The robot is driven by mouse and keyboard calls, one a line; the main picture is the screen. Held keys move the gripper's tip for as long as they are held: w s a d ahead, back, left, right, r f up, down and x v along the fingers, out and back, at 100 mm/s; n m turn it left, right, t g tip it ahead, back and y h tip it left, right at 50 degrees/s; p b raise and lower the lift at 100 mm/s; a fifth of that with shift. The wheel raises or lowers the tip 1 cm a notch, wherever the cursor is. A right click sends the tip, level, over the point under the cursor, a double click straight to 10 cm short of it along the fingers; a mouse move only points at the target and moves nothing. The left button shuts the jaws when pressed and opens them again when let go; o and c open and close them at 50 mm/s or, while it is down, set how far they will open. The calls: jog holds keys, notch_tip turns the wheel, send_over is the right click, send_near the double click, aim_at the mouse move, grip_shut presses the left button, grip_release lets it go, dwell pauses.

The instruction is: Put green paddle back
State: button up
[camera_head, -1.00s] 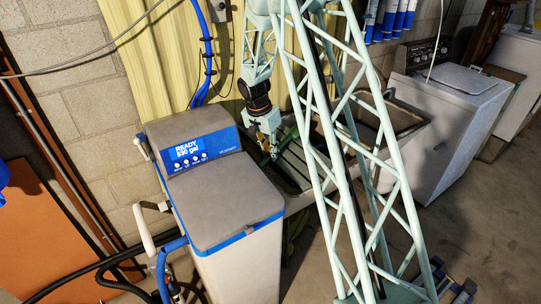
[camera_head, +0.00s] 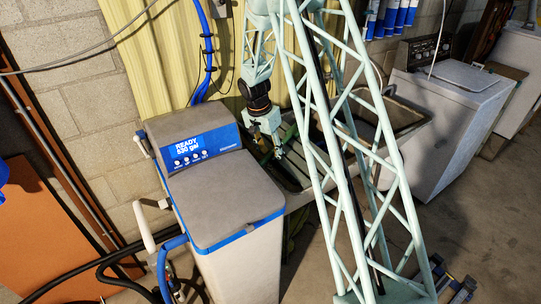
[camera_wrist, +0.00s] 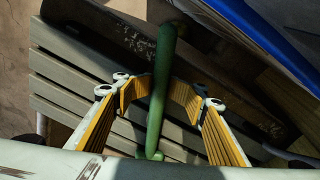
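The green paddle (camera_wrist: 160,85) shows in the wrist view as a long, narrow green shape running from the top to the bottom middle. It lies between the two yellow-padded fingers of my gripper (camera_wrist: 160,98). The fingers are spread, with a visible gap to the paddle on both sides. In the head view my gripper (camera_head: 277,150) points down at the near left end of the sink, just right of the water softener (camera_head: 215,190). The paddle is hard to make out there, behind my arm and gripper.
Grey slats (camera_wrist: 75,95) lie under the paddle in the wrist view. The softener's blue edge (camera_wrist: 285,35) is close at the upper right. In the head view the sink (camera_head: 405,118) extends right behind my arm, with a white washing machine (camera_head: 440,125) beyond it.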

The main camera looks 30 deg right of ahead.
jog(key=shift+r, duration=0.15)
jog(key=shift+d+r+p, duration=0.1)
jog(key=shift+r+p, duration=0.4)
jog(key=shift+p, duration=0.25)
notch_tip(320, 180, up, 12)
jog(key=a, duration=0.2)
jog(key=shift+a+f+p, duration=0.2)
jog(key=shift+p, duration=0.1)
jog(key=shift+s, duration=0.1)
